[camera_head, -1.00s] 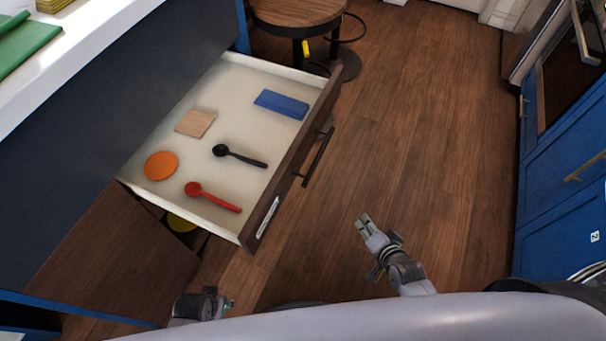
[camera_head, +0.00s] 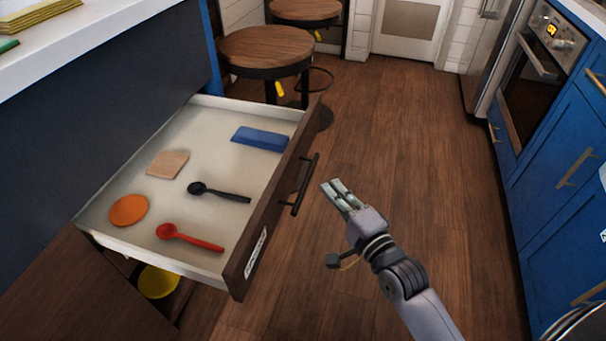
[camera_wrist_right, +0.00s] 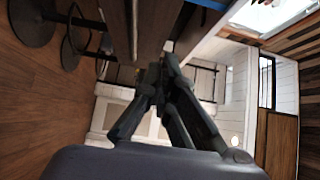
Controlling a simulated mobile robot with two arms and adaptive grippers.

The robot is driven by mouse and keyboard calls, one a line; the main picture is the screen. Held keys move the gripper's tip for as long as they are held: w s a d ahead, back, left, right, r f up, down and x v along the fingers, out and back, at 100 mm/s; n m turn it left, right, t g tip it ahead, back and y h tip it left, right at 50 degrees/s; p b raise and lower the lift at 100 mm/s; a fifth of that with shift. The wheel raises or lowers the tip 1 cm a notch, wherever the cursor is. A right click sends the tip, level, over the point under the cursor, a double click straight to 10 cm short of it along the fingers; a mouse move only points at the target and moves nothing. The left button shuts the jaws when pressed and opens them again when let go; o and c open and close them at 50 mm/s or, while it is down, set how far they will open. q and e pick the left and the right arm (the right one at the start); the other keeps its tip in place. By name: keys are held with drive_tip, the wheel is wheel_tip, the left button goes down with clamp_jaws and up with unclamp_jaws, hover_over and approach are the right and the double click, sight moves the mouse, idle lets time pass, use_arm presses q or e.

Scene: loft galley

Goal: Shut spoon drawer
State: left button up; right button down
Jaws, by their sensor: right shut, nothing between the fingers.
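The spoon drawer (camera_head: 262,215) stands pulled well out of the dark blue counter in the head view. A black spoon (camera_head: 218,191), a red spoon (camera_head: 188,237), an orange disc (camera_head: 128,210), a wooden block (camera_head: 167,164) and a blue block (camera_head: 261,138) lie inside it. Its dark bar handle (camera_head: 305,185) is on the brown front. My right gripper (camera_head: 335,190) is shut and empty, to the right of the handle, apart from it in the picture. Its fingers (camera_wrist_right: 165,95) also show close together in the right wrist view. My left gripper is not in view.
Wooden stools (camera_head: 268,48) stand behind the drawer's far end. A yellow bowl (camera_head: 157,282) sits below the drawer. Blue cabinets (camera_head: 560,190) with an oven (camera_head: 535,80) line the right side. The wooden floor (camera_head: 420,150) between is clear.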

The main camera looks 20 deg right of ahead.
sight(307, 184)
drive_tip(key=w+a, duration=0.1)
drive_tip(key=w, duration=0.1)
drive_tip(key=w+a+b, duration=0.1)
drive_tip(key=w, duration=0.1)
drive_tip(key=w+a, duration=0.1)
drive_tip(key=w, duration=0.2)
drive_tip(key=shift+w+a, duration=0.1)
drive_tip(key=shift+a, duration=0.2)
drive_tip(key=shift+w+a, duration=0.25)
drive_tip(key=shift+a, duration=0.15)
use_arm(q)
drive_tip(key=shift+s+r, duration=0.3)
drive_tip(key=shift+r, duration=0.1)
